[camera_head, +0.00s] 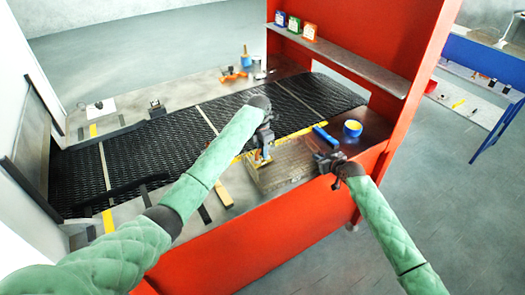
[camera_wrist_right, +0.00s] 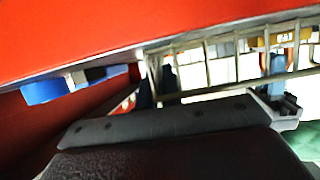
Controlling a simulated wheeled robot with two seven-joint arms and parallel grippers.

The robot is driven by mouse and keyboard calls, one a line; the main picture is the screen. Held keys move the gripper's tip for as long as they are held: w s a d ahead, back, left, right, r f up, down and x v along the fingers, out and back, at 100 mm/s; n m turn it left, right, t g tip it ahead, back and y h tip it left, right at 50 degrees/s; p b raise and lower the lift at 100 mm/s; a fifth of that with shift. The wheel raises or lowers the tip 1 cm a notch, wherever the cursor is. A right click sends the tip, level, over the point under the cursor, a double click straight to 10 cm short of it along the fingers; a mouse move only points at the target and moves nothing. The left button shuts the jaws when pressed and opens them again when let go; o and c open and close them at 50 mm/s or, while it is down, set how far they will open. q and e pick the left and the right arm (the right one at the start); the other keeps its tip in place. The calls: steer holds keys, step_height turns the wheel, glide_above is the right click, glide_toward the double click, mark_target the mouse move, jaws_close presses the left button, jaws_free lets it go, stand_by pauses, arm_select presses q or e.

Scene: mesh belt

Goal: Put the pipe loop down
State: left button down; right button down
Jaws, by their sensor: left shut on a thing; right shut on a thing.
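A beige barred frame, seemingly the pipe loop (camera_head: 288,170), is at the front edge of the worktop between my grippers. Its pale bars (camera_wrist_right: 215,70) also cross the upper right of the right wrist view. My left gripper (camera_head: 263,146) is shut at its far left side, beside a small yellow and blue part (camera_head: 262,158). My right gripper (camera_head: 328,161) is shut at its right end. The dark gripper body hides part of the contact in the right wrist view. Whether the frame touches the worktop cannot be told.
A black mesh belt (camera_head: 170,145) runs behind. A blue cylinder (camera_head: 326,137) and a blue bowl with yellow inside (camera_head: 352,128) are at right on the worktop. A red frame with a shelf (camera_head: 345,65) rises behind. A wooden block (camera_head: 223,194) lies front left.

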arm_select(q)
steer(key=c, duration=1.4)
jaws_free()
steer(key=r, duration=0.8)
steer(key=w+a+r, duration=0.1)
steer(key=r, duration=0.3)
steer(key=shift+w, duration=0.1)
arm_select(e)
steer(key=c, duration=1.5)
jaws_free()
